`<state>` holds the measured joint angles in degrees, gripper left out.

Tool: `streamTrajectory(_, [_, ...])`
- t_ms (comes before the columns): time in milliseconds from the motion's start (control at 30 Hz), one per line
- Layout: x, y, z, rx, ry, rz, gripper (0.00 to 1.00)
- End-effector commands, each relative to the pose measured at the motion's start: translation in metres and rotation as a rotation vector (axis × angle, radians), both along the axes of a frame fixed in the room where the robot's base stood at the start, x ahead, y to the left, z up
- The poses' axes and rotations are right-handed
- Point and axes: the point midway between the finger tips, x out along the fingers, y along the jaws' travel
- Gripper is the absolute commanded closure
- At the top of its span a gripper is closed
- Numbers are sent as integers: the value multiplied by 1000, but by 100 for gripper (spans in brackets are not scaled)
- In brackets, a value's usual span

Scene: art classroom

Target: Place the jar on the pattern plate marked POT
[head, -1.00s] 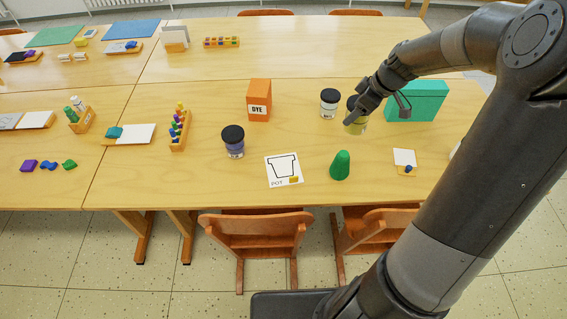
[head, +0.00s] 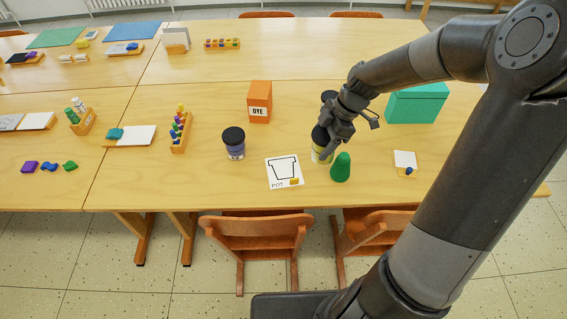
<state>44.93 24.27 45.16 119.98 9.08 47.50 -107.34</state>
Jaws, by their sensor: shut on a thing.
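The pattern plate (head: 273,172) is a white card with a black pot outline, the word POT and a small yellow patch at its lower right corner. It lies near the table's front edge. A jar with yellow contents and a black lid (head: 319,154) is in my gripper (head: 327,139), to the right of the plate and a little behind it. My gripper is shut on this jar and covers part of it. I cannot tell how high it is held. The plate's outline is bare.
A green cone (head: 341,167) stands just right of the held jar. An orange DYE box (head: 260,102) and a green box (head: 417,104) stand farther back. Another dark-lidded jar (head: 328,96) is mostly hidden behind my gripper.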

Motion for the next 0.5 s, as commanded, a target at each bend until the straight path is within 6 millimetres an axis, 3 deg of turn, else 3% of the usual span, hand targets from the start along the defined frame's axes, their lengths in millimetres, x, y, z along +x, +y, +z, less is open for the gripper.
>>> streamTrajectory(500, [24,86,-54,2,1,5,65])
